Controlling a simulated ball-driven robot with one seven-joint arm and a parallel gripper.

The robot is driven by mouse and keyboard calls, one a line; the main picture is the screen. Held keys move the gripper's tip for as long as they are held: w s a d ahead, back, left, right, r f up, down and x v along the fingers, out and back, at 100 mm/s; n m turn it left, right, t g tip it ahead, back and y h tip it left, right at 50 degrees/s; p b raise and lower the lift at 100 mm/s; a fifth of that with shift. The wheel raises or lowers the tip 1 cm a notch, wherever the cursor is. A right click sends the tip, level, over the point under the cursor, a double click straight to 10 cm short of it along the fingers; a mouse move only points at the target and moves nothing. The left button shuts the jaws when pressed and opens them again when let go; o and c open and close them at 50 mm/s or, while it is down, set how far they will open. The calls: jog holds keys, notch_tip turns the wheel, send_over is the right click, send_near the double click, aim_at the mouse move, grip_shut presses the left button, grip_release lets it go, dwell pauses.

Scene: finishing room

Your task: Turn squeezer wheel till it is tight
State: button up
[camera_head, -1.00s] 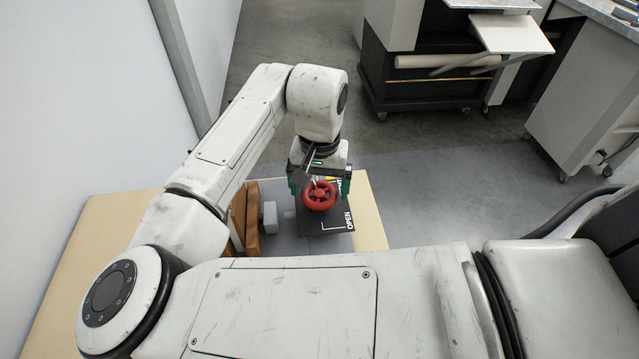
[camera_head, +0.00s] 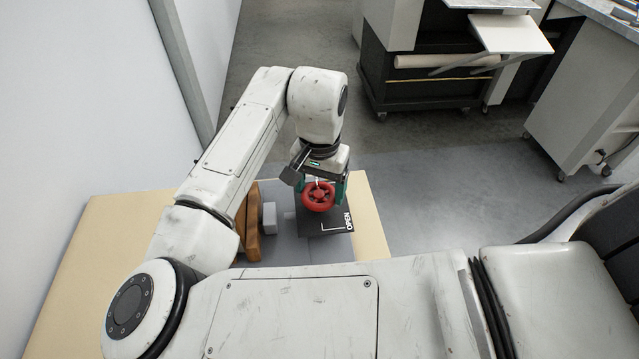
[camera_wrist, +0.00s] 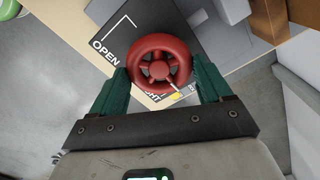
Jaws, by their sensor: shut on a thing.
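The squeezer wheel (camera_head: 319,196) is a red ring with spokes and a round hub. It stands over a dark plate (camera_head: 338,222) with white lettering that reads OPEN and a white corner line. My gripper (camera_head: 322,187) comes down from behind it with green fingers. In the wrist view the red wheel (camera_wrist: 159,64) sits between the two green fingers of my gripper (camera_wrist: 160,82), which are shut on its rim from both sides. A small yellow mark and letters ending in HT show below the wheel, partly hidden by it.
A wooden block (camera_head: 250,225) and a small grey block (camera_head: 269,217) stand left of the plate. The pale table (camera_head: 95,240) is bare at left. A rolling dark cabinet (camera_head: 425,80) stands behind on the floor. A green round thing (camera_wrist: 8,8) shows at the wrist view's corner.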

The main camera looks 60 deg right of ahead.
aim_at(320, 192)
jog(key=o, duration=1)
jog(key=shift+r, duration=0.1)
notch_tip(320, 192, up, 11)
jog(key=shift+f, duration=0.2)
